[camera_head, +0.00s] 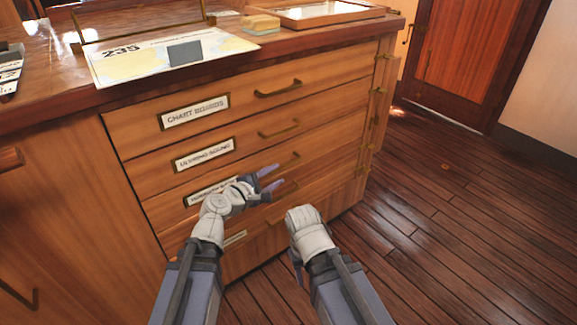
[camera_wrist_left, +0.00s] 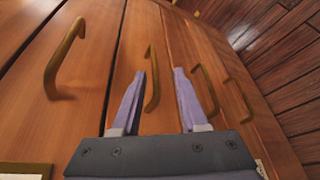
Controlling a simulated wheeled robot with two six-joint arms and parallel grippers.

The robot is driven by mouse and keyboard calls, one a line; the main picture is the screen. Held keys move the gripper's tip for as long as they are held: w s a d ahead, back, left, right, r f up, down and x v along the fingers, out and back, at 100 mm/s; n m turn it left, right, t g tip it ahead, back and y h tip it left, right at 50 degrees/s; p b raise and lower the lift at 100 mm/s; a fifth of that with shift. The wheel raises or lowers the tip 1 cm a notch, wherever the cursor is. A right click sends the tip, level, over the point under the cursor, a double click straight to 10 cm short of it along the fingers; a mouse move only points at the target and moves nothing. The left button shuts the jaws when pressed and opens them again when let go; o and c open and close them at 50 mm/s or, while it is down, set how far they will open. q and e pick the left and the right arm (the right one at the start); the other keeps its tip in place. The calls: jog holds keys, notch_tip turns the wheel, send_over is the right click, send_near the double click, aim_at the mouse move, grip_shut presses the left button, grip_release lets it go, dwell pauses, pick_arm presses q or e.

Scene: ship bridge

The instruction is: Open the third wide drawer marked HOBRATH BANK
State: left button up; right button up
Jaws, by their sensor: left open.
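The third wide drawer (camera_head: 255,178) is closed, flush with the front of the wooden cabinet. Its label is partly covered by my left wrist, so I cannot read it in full. Its brass bow handle (camera_head: 285,162) is just beyond my left gripper (camera_head: 271,179), which is open at the drawer front. In the left wrist view, a handle (camera_wrist_left: 150,80) shows between the open fingers of the left gripper (camera_wrist_left: 158,72), nearer the left finger. I cannot tell whether they touch. My right arm's wrist shows low in front of the cabinet; its fingers are hidden.
The closed drawers CHART BOARDS (camera_head: 240,104) and the second one (camera_head: 250,143) lie above; lower handles (camera_head: 284,190) are close below. A chart (camera_head: 165,55) lies on the cabinet top. The wooden floor (camera_head: 450,220) at the right is clear.

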aim_at(286, 166)
pick_arm(q)
jog(key=shift+n+t, duration=0.4)
jog(key=shift+b+x, duration=0.9)
jog(key=shift+x, duration=3)
jog(key=shift+w+a+r, duration=0.15)
jog(key=shift+r, duration=0.05)
jog(key=shift+c, duration=0.3)
grip_shut()
